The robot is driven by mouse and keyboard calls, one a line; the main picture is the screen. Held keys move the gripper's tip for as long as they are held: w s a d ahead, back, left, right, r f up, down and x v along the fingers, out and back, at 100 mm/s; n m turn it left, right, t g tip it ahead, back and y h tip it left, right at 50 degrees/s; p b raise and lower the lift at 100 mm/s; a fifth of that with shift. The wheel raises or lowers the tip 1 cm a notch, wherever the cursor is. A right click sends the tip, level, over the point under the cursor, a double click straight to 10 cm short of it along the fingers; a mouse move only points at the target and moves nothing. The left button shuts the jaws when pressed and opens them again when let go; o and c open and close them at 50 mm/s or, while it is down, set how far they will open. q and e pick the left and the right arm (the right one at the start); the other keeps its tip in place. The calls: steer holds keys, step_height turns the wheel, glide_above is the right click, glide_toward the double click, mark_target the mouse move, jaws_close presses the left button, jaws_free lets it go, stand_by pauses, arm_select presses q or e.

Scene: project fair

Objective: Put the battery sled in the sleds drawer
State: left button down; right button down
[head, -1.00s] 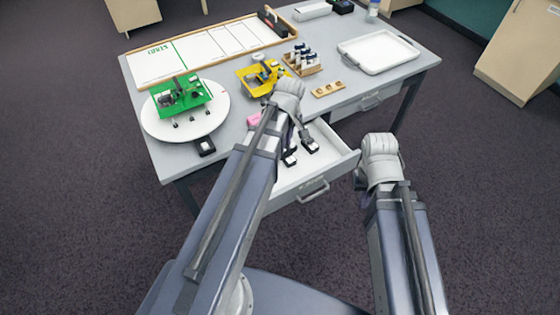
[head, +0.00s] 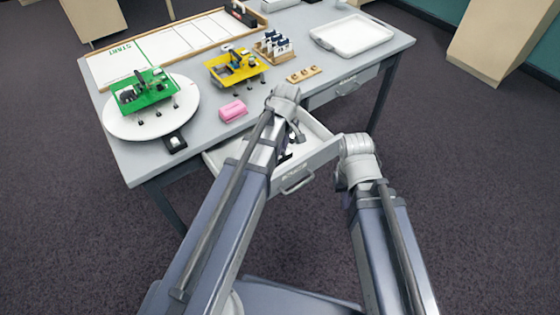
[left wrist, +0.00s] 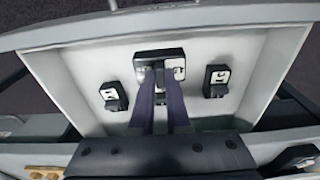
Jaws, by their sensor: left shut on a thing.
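My left gripper (left wrist: 161,82) is shut on a battery sled (left wrist: 148,54), a black block with pale metal parts. It holds the sled over the floor of the open drawer (left wrist: 80,62); I cannot tell if it touches the floor. Two similar black sleds lie in the drawer, one to the left (left wrist: 113,97) and one to the right (left wrist: 216,82) of the held one. In the head view the left gripper (head: 291,140) reaches into the drawer (head: 318,160) and hides most of its contents. My right gripper (head: 356,165) is beside the drawer; its fingers are hidden.
Another black block (head: 175,142) lies at the table's front left, by a white turntable (head: 190,98) with a green rover (head: 145,92). A pink block (head: 233,110), yellow rover (head: 235,68), wooden strip (head: 303,74) and white tray (head: 352,36) are on the table (head: 210,140). A second drawer (head: 345,88) is shut.

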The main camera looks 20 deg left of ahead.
mark_target(281, 156)
arm_select(q)
steer(key=shift+f+b, duration=1.95)
steer(key=shift+f, duration=0.45)
steer(key=shift+f, duration=0.15)
steer(key=c, duration=0.9)
jaws_free()
